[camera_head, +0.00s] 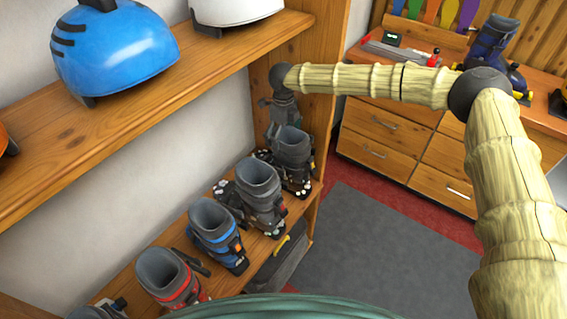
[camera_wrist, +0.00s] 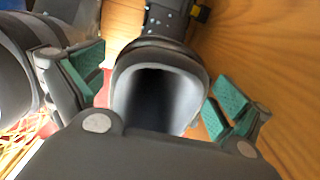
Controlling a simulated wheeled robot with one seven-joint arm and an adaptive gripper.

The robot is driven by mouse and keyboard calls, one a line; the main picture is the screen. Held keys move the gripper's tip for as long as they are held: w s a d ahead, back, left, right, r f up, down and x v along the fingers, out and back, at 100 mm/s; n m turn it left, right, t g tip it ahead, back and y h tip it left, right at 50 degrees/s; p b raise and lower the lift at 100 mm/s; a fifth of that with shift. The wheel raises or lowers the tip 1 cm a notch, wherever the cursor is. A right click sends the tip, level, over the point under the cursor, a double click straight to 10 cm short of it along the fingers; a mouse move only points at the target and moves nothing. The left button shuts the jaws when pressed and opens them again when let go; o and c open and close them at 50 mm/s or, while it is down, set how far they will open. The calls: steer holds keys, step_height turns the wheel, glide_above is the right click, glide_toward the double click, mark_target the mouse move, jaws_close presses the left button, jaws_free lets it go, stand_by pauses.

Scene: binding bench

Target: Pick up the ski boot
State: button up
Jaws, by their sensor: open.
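Several ski boots stand upright in a row on a wooden shelf in the head view. The dark grey boot at the far end (camera_head: 293,150) is by the shelf's end panel. My gripper (camera_head: 281,117) is above and beside this boot, pointing down. In the wrist view the boot's open cuff (camera_wrist: 158,88) lies between my two green-padded fingers (camera_wrist: 157,90), which are spread apart on either side of it. Whether the fingers touch the boot I cannot tell. The boot's lower part is mostly hidden in the wrist view.
A neighbouring grey boot (camera_head: 259,195) stands close by, with a blue boot (camera_head: 217,235) and a red-trimmed boot (camera_head: 170,277) nearer. The end panel (camera_head: 325,90) is close on the far side. The upper shelf (camera_head: 130,115) holds helmets. A drawer bench (camera_head: 400,150) stands beyond.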

steer(key=shift+w+f, duration=0.15)
steer(key=shift+f, duration=0.1)
steer(key=shift+d+r, duration=0.1)
steer(key=shift+r, duration=0.05)
steer(key=c, duration=1.7)
steer(key=shift+c, duration=0.5)
steer(key=shift+r, duration=0.15)
